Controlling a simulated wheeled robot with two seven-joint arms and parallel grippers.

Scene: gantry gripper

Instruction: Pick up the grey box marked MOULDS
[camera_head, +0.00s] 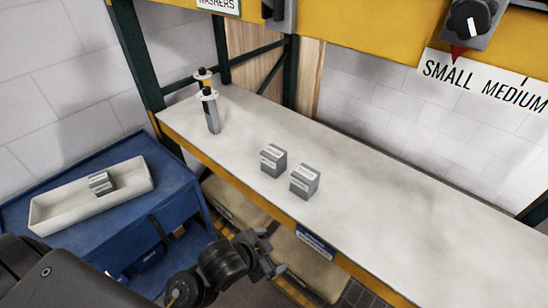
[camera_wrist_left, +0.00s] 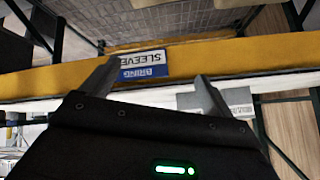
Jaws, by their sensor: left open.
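Two small grey boxes with white labels stand close together on the pale bench top, a rear-left grey box (camera_head: 273,161) and a front-right grey box (camera_head: 305,182). A third grey labelled box (camera_head: 102,183) lies in the pale tray. The labels are too small to read, so I cannot tell which box is marked MOULDS. My left gripper (camera_head: 266,258) is open in front of the bench edge, apart from the boxes. In the left wrist view its open fingers (camera_wrist_left: 153,87) face the yellow edge, and a grey box (camera_wrist_left: 238,98) shows beyond the right finger. My right gripper is not in view.
The bench's yellow front edge (camera_head: 234,186) carries a blue-and-white sign (camera_head: 316,246), which also shows in the wrist view (camera_wrist_left: 143,65). The pale tray (camera_head: 52,213) rests on a blue cart (camera_head: 180,200). Upright dispensers (camera_head: 210,112) stand at the bench's far left. The right bench top is clear.

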